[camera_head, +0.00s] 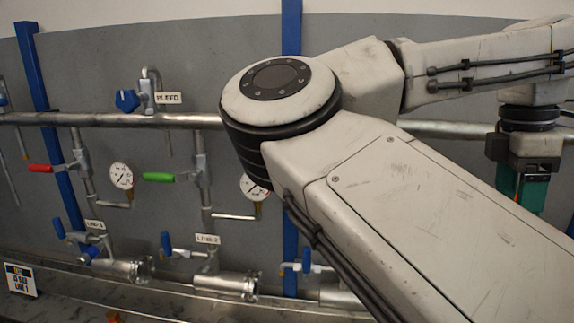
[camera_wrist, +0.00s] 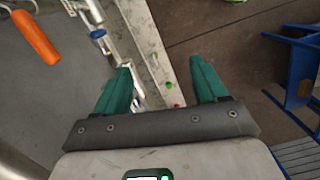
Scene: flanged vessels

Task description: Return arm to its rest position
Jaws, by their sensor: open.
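My gripper (camera_wrist: 160,90) has two green fingers spread apart with nothing between them in the wrist view. Below and beyond the fingers are a pale ledge with small coloured spots and some metal pipework. In the head view my gripper (camera_head: 522,188) is at the right edge, partly cut off from sight by my own arm. My arm is folded across the middle and right of the head view, its elbow in front of the pipe panel.
A grey panel carries a horizontal pipe (camera_head: 110,119), a red-handled valve (camera_head: 40,168), a green-handled valve (camera_head: 158,177) and a gauge (camera_head: 121,176). Flanged vessels (camera_head: 225,284) line the ledge below. An orange handle (camera_wrist: 37,37) and a blue chair-like frame (camera_wrist: 300,65) show in the wrist view.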

